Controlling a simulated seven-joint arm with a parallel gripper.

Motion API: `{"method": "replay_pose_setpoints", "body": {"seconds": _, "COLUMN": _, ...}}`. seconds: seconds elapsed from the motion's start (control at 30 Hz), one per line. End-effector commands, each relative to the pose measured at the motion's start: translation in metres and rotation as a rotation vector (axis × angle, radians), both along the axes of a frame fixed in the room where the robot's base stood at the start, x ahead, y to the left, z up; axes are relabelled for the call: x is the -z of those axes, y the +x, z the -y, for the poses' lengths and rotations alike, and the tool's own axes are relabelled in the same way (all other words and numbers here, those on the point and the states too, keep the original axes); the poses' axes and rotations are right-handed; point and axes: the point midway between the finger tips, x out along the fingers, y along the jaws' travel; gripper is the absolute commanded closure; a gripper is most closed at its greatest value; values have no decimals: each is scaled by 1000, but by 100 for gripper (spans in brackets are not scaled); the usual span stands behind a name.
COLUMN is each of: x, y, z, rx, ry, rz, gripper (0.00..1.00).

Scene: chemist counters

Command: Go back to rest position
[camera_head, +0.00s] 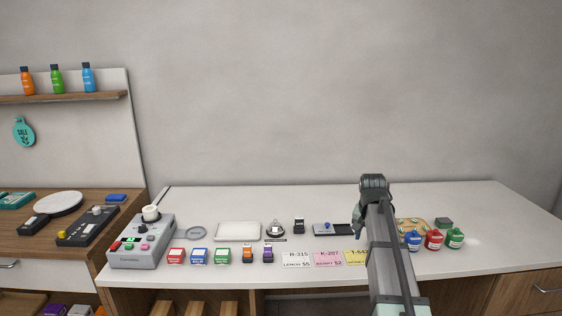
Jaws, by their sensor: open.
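My arm rises from the bottom of the view to a dark joint and bends down behind it over the right half of the white counter (300,197). My gripper (356,231) shows only in part, just left of the arm, beside the right end of a dark flat device (332,229) with a blue knob. It is open, and I see nothing held in it. The arm link hides most of the gripper and part of the counter. I cannot tell whether the gripper touches the device.
Blue (413,240), red (433,239) and green (455,238) jars stand right of my arm by a wooden tray (402,223). A grey machine (143,240), small coloured boxes, a white tray (238,231) and price cards (328,258) lie left. The counter's far right is clear.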

Motion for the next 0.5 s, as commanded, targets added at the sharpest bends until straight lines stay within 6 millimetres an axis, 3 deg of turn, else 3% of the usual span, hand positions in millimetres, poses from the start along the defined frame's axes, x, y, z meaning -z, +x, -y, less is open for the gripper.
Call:
{"method": "replay_pose_setpoints", "body": {"seconds": 0.03, "x": 25, "y": -26, "z": -17, "rx": -53, "ry": 33, "rz": -42, "gripper": 51}}
{"method": "replay_pose_setpoints", "body": {"seconds": 0.1, "x": 52, "y": -52, "z": -40, "rx": -137, "ry": 85, "rz": -98, "gripper": 51}}
{"method": "replay_pose_setpoints", "body": {"seconds": 0.27, "x": 106, "y": -116, "z": -89, "rx": -331, "ry": 215, "rz": -216, "gripper": 51}}
{"method": "replay_pose_setpoints", "body": {"seconds": 0.5, "x": 175, "y": -135, "z": -100, "rx": -364, "ry": 236, "rz": -288, "gripper": 51}}
